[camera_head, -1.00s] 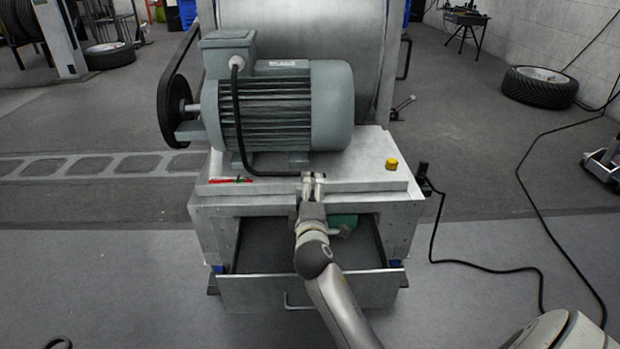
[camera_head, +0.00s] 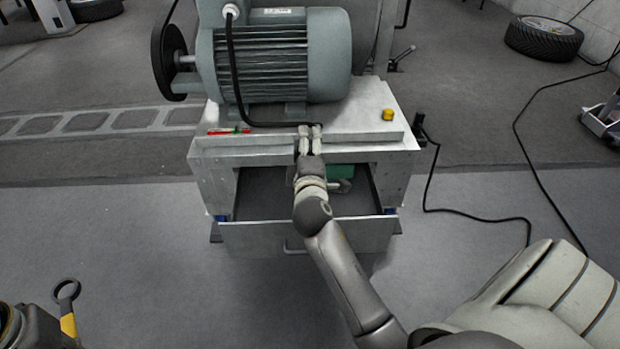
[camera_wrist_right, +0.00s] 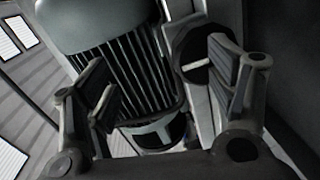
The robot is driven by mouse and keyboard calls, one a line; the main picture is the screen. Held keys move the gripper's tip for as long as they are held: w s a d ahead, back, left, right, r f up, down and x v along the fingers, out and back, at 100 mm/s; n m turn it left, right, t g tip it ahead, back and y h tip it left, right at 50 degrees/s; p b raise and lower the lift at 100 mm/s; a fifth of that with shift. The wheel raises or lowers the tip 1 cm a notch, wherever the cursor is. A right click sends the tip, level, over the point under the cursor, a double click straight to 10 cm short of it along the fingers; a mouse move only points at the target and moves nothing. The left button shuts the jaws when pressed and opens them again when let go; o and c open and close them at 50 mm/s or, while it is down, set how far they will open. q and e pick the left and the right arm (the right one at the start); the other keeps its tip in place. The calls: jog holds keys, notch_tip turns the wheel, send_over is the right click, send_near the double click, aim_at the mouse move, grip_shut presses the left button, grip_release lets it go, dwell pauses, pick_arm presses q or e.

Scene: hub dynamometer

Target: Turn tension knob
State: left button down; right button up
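No knob is labelled as the tension knob. In the right wrist view a dark round knob-like piece (camera_wrist_right: 190,48) with a pale bar across its face lies beyond my right fingers, partly covered by the right-hand finger. My right gripper (camera_head: 310,131) is at the front edge of the bench top, below the grey motor (camera_head: 285,60). Its fingers (camera_wrist_right: 160,90) are spread, with nothing visibly clamped between them. A small yellow knob or button (camera_head: 388,115) sits at the right of the bench top, apart from the gripper. My left gripper cannot be made out clearly.
An open drawer (camera_head: 262,236) with a green item (camera_head: 341,172) inside lies under my right arm. A red and green item (camera_head: 230,131) lies on the bench top's left. A yellow tool with a dark ring end (camera_head: 67,305) shows lower left. A black cable (camera_head: 455,210) crosses the floor.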

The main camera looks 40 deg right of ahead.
pick_arm(q)
jog(key=shift+r, duration=0.3)
jog(key=shift+r+p, duration=0.2)
jog(key=shift+p, duration=0.2)
pick_arm(e)
jog(key=f+v, duration=0.2)
jog(key=v, duration=0.8)
jog(key=shift+s+f, duration=0.1)
pick_arm(q)
jog(key=shift+r, duration=0.25)
